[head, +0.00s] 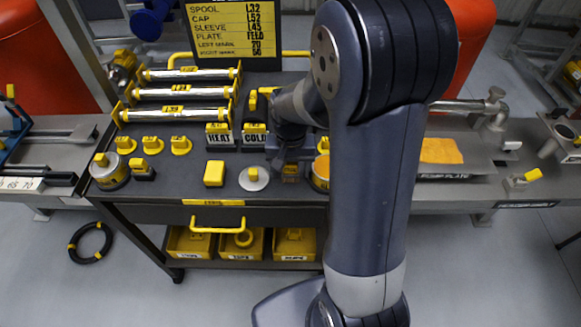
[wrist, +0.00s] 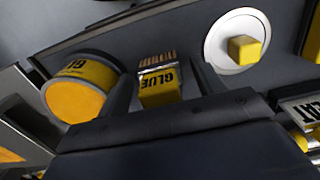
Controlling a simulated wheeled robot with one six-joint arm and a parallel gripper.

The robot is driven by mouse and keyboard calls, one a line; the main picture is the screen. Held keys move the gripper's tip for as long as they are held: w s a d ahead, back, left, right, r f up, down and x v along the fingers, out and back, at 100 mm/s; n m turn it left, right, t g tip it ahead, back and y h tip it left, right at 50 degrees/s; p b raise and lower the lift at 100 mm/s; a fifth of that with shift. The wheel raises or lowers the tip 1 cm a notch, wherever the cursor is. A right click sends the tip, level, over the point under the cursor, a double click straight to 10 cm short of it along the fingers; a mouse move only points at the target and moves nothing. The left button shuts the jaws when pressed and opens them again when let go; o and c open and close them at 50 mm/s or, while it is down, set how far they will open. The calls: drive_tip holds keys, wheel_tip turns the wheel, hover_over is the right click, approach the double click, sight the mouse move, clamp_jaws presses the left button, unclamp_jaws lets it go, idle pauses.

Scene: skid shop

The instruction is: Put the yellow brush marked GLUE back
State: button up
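The yellow brush marked GLUE (wrist: 160,86), with a dark label and brown bristles, lies between the two fingers of my gripper (wrist: 165,92) in the wrist view. A gap shows on each side of it, so the fingers look open and not touching it. In the head view my gripper (head: 291,160) is low over the cart top, and the brush is mostly hidden below it. A round pot with a yellow label and orange top (wrist: 80,95) stands just left of the fingers in the wrist view. In the head view the pot (head: 321,174) is partly behind my arm.
A white disc with a yellow knob (head: 254,179) and a yellow block (head: 214,173) lie left of my gripper on the cart top (head: 190,190). HEAT (head: 219,136) and COLD (head: 254,136) blocks stand behind. Rollers (head: 180,93) lie at the back left.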

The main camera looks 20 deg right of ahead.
drive_tip(key=shift+r, duration=0.1)
wheel_tip(320, 180, up, 12)
drive_tip(key=shift+r+p, duration=0.1)
drive_tip(key=shift+p, duration=0.55)
drive_tip(key=shift+c, duration=0.5)
idle(0.7)
